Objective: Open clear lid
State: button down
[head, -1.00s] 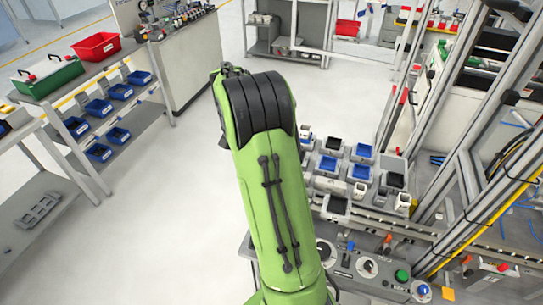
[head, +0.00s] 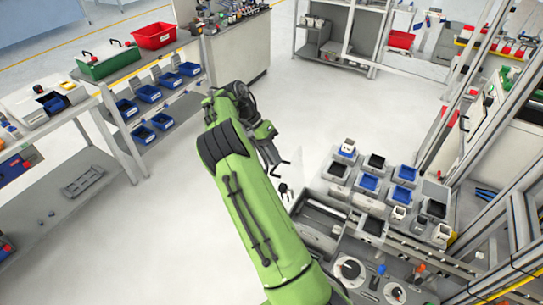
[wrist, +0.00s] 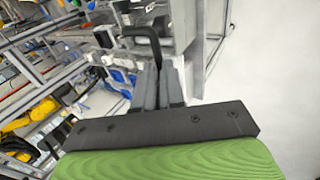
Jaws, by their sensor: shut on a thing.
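My gripper (head: 271,156) is at the left side of the workstation, above its edge. In the wrist view its two grey fingers (wrist: 159,88) are close together, shut on a bent black handle (wrist: 147,36), which sticks out beyond the tips. The black handle also shows in the head view (head: 279,166) at the end of my gripper. The clear lid (head: 303,172) is only a faint see-through panel beside the workstation's left edge; its outline and how far it is tilted are hard to tell.
The workstation (head: 318,214) holds several grey and blue bins (head: 369,182) and a front control panel with knobs (head: 350,268). A metal frame (head: 478,130) stands at right. A shelf with blue boxes (head: 127,108) stands at left. The floor between is clear.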

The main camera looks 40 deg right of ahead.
jog(key=shift+s+f+g, duration=0.4)
jog(key=shift+s+f, duration=0.25)
jog(key=shift+f, duration=0.3)
jog(key=c, duration=1.4)
grip_release()
jog(key=o, duration=0.5)
jog(key=shift+s+d, duration=0.25)
jog(key=shift+s, duration=0.1)
jog(key=shift+c, duration=0.2)
jog(key=shift+o, duration=0.5)
jog(key=shift+w, duration=0.15)
jog(key=shift+w+a, duration=0.1)
jog(key=shift+a, duration=0.05)
jog(key=shift+c, duration=0.8)
jog(key=shift+w+r, duration=0.15)
jog(key=shift+r, duration=0.05)
jog(key=shift+c, duration=0.5)
jog(key=v, duration=0.8)
jog(key=shift+s+d+r, duration=0.2)
jog(key=shift+d+r, duration=0.1)
jog(key=shift+d, duration=0.05)
jog(key=shift+c, duration=0.5)
